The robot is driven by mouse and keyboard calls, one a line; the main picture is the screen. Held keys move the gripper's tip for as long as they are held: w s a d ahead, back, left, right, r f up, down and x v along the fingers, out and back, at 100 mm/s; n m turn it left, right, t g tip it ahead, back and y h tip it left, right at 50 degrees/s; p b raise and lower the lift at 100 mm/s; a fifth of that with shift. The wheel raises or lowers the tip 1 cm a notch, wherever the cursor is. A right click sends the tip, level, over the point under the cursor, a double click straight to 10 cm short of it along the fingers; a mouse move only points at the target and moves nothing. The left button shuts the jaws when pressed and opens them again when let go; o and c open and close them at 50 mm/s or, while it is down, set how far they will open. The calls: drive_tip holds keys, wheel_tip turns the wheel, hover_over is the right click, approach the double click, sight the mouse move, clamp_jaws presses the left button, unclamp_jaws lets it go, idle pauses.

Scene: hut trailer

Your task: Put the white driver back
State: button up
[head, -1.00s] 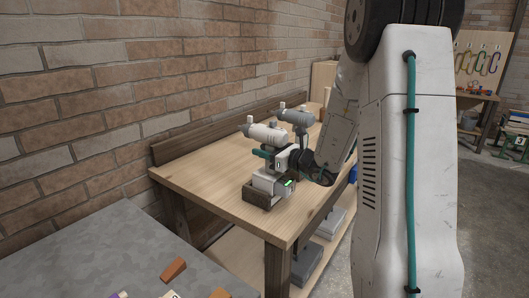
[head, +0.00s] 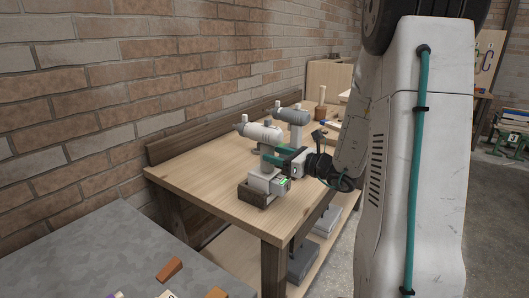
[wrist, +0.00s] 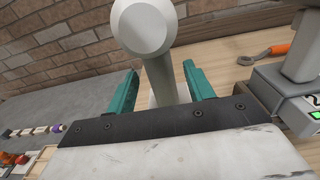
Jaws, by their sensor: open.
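The white driver (head: 262,133) stands upright at the near part of the wooden bench, its handle going down to a grey-white block (head: 262,180) with a green light beside it. In the wrist view its rounded white end (wrist: 143,25) is close in front, with the handle below. My gripper (head: 275,157) is at the handle. In the wrist view my gripper (wrist: 160,86) is open, with one teal finger on each side of the handle and apparent gaps. The handle's lower end is hidden there behind my gripper's body.
A grey driver (head: 292,114) stands just behind. A block marked 2 with a green light (wrist: 312,112) is close on the right in the wrist view. A dark wooden box (head: 251,196) surrounds the near block's base. An orange-handled tool (wrist: 278,50) lies beyond. The brick wall is behind.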

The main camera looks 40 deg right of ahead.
drive_tip(key=v, duration=0.5)
drive_tip(key=s+a+r+n+g+y, duration=0.1)
drive_tip(key=s+a+n+g+y, duration=0.1)
drive_tip(key=s+a+n+g, duration=0.35)
drive_tip(key=s+a+r+n+g+y, duration=0.1)
drive_tip(key=s+a+n+g, duration=0.15)
drive_tip(key=a+n, duration=0.65)
drive_tip(key=s+a+r+n+g+y, duration=0.1)
drive_tip(key=s+a+n+g+y, duration=0.25)
drive_tip(key=a, duration=0.65)
drive_tip(key=s+d+n+g+h, duration=0.2)
drive_tip(key=s+n+g+h, duration=0.2)
drive_tip(key=s+n+h, duration=0.8)
drive_tip(key=shift+s+d+r+n, duration=0.2)
drive_tip(key=shift+s+r+n, duration=0.3)
drive_tip(key=shift+n, duration=0.5)
drive_tip(key=shift+s+f+h, duration=0.1)
drive_tip(key=shift+h, duration=0.15)
